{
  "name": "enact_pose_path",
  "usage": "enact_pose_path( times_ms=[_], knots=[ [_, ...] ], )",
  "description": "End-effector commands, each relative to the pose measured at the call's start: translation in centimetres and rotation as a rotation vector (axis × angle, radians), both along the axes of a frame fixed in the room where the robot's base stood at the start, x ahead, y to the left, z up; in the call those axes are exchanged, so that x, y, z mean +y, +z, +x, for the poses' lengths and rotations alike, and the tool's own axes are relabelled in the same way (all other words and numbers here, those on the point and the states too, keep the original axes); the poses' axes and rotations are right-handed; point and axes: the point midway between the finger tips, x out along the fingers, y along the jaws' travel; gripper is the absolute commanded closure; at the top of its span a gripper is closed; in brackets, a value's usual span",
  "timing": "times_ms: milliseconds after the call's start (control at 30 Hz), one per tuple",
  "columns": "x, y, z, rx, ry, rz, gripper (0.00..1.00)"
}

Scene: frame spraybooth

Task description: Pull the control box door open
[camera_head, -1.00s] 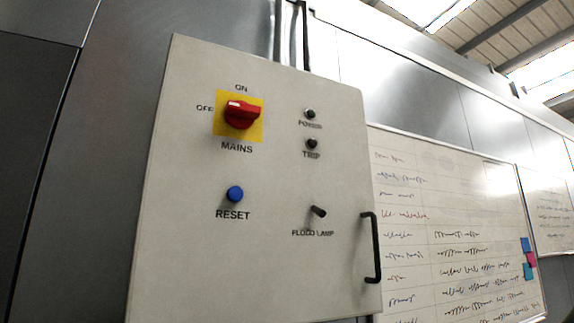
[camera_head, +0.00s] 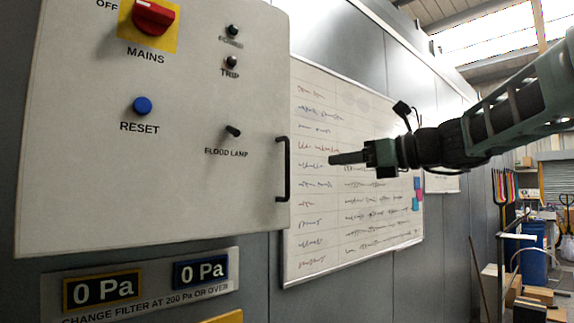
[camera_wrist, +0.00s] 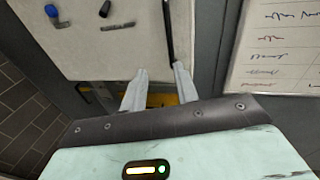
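The control box door (camera_head: 190,185) is a pale grey panel, seemingly shut, at the left of the head view. Its black vertical bar handle (camera_head: 287,170) is near the door's right edge. My gripper (camera_head: 332,159) is right of the handle in the head view, with a gap between them in the picture. In the wrist view, its two pale fingers (camera_wrist: 160,70) are spread and nothing is between the tips. The handle (camera_wrist: 168,32) shows there just beyond the tips, nearly in line with the right finger. The door (camera_wrist: 85,45) fills the upper left.
The door carries a red mains switch (camera_head: 152,17), a blue reset button (camera_head: 142,106) and a flood lamp toggle (camera_head: 233,131). A whiteboard (camera_head: 350,215) hangs behind my gripper. A pressure display panel (camera_head: 140,283) sits below the box. Clutter stands at the far right.

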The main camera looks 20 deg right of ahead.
Motion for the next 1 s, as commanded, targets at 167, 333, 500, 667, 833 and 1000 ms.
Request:
enact_pose_path(
  times_ms=[167, 333, 500, 667, 833, 1000],
  knots=[
    [-1.8, 2.3, -0.2, -0.030, -0.044, 0.092, 0.70],
    [-0.8, 2.4, 1.7, -0.027, -0.041, 0.094, 0.70],
    [0.8, 2.4, 4.8, -0.025, -0.040, 0.091, 0.70],
    [2.4, 2.4, 7.8, -0.024, -0.038, 0.092, 0.70],
    [4.0, 2.4, 10.9, -0.026, -0.039, 0.091, 0.70],
    [5.3, 2.4, 13.3, -0.026, -0.040, 0.090, 0.70]
  ],
)
